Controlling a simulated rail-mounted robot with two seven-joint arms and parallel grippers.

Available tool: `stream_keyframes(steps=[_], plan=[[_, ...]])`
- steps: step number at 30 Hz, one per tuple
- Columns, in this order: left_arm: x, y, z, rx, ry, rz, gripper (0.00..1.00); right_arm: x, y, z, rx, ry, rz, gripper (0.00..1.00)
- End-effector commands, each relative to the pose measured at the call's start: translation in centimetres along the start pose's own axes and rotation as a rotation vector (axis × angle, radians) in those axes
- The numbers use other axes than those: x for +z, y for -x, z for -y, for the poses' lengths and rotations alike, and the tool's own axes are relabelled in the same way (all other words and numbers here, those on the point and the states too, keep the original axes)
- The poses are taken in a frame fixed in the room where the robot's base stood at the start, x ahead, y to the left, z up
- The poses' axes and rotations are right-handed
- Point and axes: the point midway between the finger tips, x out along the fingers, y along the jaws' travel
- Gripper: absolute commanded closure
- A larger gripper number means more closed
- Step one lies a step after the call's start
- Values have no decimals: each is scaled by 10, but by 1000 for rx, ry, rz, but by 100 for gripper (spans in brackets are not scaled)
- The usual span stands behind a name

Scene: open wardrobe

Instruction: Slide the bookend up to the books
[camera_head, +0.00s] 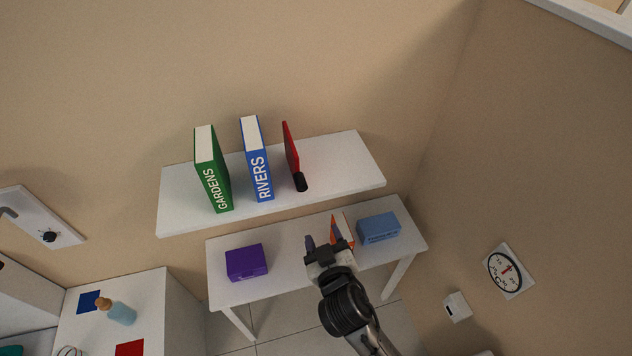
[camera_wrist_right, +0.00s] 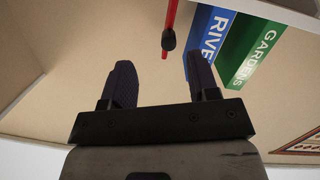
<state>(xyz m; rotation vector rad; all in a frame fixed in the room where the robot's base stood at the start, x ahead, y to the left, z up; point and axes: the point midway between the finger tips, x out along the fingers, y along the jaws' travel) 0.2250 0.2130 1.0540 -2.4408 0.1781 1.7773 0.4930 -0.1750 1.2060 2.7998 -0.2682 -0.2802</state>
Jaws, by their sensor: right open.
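The red bookend (camera_head: 291,150) stands upright on the white wall shelf (camera_head: 335,165), right of the books, with a black knob (camera_head: 300,182) at its front end. The blue RIVERS book (camera_head: 257,160) stands to its left with a gap between them. The green GARDENS book (camera_head: 212,170) stands further left, apart from the blue one. My right gripper (camera_head: 322,240) is open and empty, in front of and below the shelf. In the right wrist view, the bookend (camera_wrist_right: 170,18) and its knob show beyond the open fingers, between them and untouched. My left gripper is out of view.
Below the shelf, a white table (camera_head: 290,285) holds a purple box (camera_head: 246,263), a blue box (camera_head: 378,228) and an orange-and-white item (camera_head: 347,229) partly hidden by my right gripper. The shelf is bare right of the bookend.

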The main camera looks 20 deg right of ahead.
Motion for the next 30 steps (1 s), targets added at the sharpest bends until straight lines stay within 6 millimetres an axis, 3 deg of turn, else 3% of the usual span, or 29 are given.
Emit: stream_keyframes(steps=[4, 11, 30], plan=[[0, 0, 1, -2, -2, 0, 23, -22, 1, 0, -1, -52, -140, 45], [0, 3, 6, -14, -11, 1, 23, -31, -7, 2, -25, -129, -180, 45], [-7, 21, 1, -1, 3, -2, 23, -49, -111, 3, -25, -130, -176, 45]])
